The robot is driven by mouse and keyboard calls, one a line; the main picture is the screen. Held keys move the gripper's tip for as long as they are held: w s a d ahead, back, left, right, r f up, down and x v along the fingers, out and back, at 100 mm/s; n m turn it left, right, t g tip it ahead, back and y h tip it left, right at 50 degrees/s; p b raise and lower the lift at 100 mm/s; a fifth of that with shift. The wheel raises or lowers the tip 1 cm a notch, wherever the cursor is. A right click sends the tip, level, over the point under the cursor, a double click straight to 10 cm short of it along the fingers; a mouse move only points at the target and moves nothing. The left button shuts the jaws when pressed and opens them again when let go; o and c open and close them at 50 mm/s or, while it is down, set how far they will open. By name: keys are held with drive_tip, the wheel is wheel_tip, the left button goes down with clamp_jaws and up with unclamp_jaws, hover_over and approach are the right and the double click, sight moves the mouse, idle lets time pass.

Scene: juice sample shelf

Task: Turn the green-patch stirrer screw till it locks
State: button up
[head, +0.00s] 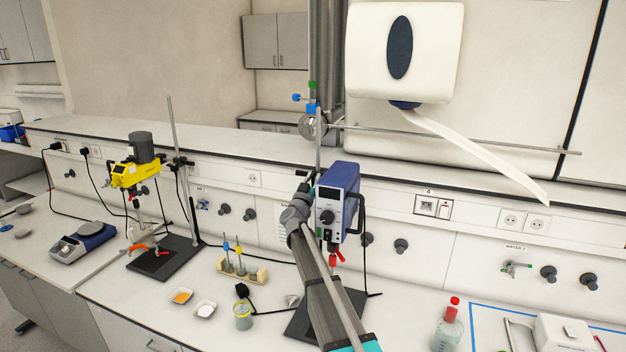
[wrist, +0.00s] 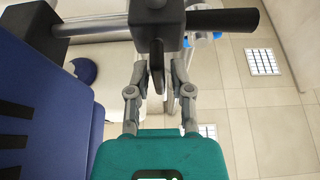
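In the wrist view a dark clamp block (wrist: 160,18) carries a flat dark screw wing (wrist: 157,66), pointing toward my gripper. My gripper (wrist: 157,72) is open, with one finger on each side of the wing and a gap to it. No green patch shows on this screw. In the head view my gripper (head: 303,187) is beside the blue stirrer (head: 338,192), at its clamp; my arm hides part of the stirrer's stand. The blue housing (wrist: 45,110) also fills the left of the wrist view.
A yellow stirrer (head: 125,176) stands on the left. A small rack (head: 243,269), a beaker (head: 243,317) and two sample dishes (head: 182,296) are in front on the bench. A red-capped bottle (head: 448,332) stands at right. A thick black handle (wrist: 225,21) juts right from the clamp.

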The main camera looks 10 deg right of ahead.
drive_tip(key=shift+s, duration=0.1)
clamp_jaws()
drive_tip(key=shift+m+h, duration=0.3)
drive_tip(key=shift+m, duration=0.4)
drive_tip(key=m+g+h, duration=0.1)
drive_tip(key=m, duration=0.1)
drive_tip(key=m+g+h, duration=0.1)
drive_tip(key=m, duration=0.2)
drive_tip(key=shift+d+p, duration=0.2)
drive_tip(key=shift+p, duration=0.1)
drive_tip(key=shift+s+d+f+m+g+h+p, duration=0.15)
drive_tip(key=shift+m+g+p, duration=0.85)
drive_tip(key=shift+m, duration=1.7)
drive_tip(key=shift+d+f+m+g+h+p, duration=0.15)
drive_tip(key=shift+m+g+p, duration=0.85)
drive_tip(key=shift+m, duration=1.7)
drive_tip(key=shift+s+d+f+m+g+p, duration=0.2)
drive_tip(key=shift+m+g+p, duration=0.8)
drive_tip(key=shift+m, duration=1.7)
drive_tip(key=shift+w+a+b, duration=0.15)
drive_tip(key=shift+w+b, duration=0.05)
drive_tip(key=shift+b, duration=0.15)
